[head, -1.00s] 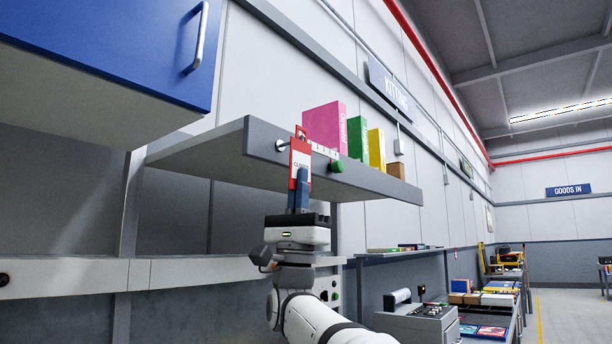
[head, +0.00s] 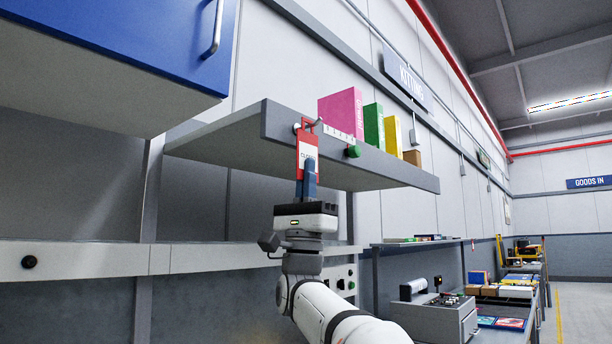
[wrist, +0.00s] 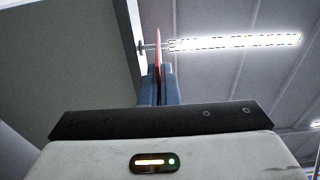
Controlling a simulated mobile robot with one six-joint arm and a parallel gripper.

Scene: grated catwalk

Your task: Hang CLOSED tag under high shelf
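The red and white CLOSED tag (head: 309,148) hangs upright in front of the high shelf's (head: 375,163) front edge. My gripper (head: 309,181) is below it, its blue fingers shut on the tag's lower part. A small metal peg (wrist: 149,46) sticks out from the shelf edge in the wrist view. There the tag (wrist: 158,50) is seen edge-on, and the peg reaches it near its top and seems to show on both sides. I cannot tell for sure whether the peg is through the tag's hole. My gripper also shows in the wrist view (wrist: 160,84).
Pink, green and yellow binders (head: 373,125) stand on the shelf. A blue cabinet (head: 120,45) overhangs at the upper left. Open space lies in front of the shelf.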

